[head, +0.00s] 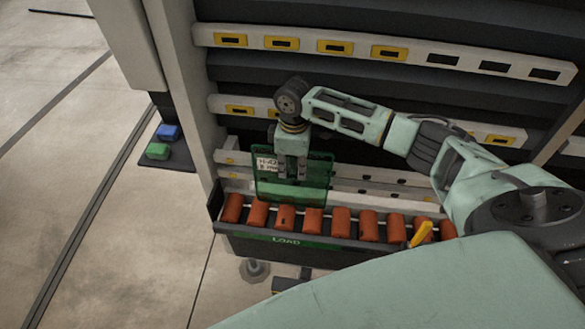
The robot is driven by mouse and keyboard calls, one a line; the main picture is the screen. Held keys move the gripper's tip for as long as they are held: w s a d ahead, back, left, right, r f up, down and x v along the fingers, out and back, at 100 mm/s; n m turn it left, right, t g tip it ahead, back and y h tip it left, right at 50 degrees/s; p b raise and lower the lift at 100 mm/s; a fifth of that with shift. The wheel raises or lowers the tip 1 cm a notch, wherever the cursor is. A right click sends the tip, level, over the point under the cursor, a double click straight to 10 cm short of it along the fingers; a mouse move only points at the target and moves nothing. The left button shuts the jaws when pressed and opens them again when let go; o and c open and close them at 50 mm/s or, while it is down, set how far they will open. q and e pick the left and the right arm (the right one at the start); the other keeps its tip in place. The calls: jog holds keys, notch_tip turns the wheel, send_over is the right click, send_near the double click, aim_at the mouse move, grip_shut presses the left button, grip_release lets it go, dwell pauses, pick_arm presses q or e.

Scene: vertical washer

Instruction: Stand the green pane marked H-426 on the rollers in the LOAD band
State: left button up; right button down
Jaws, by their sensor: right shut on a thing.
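The green pane (290,193) hangs upright above the left part of the roller row in the head view. A white label on its upper left shows part of its marking, which is too small to read in full. My right gripper (291,177) comes down from above and is shut on the pane near its top middle. The orange rollers (313,221) run along a dark trough, and the green LOAD band (287,240) is on the trough's front. The pane's lower edge is close to the rollers; I cannot tell whether it touches. My left gripper is not in view.
A yellow piece (421,234) stands up near the trough's right end. The floor at left is clear.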

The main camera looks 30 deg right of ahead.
jog(key=shift+w+d, duration=0.2)
jog(key=shift+d, duration=0.1)
jog(key=c, duration=2)
grip_release()
jog(key=shift+o, duration=0.8)
jog(key=shift+w+d+f, duration=0.1)
jog(key=shift+w+f, duration=0.05)
jog(key=shift+f, duration=0.1)
notch_tip(320, 180, up, 12)
jog(key=shift+w+d, duration=0.25)
jog(key=shift+w, duration=0.15)
notch_tip(320, 180, up, 10)
jog(key=p, duration=1.2)
jog(key=shift+w+d, duration=0.3)
jog(key=shift+w, duration=0.1)
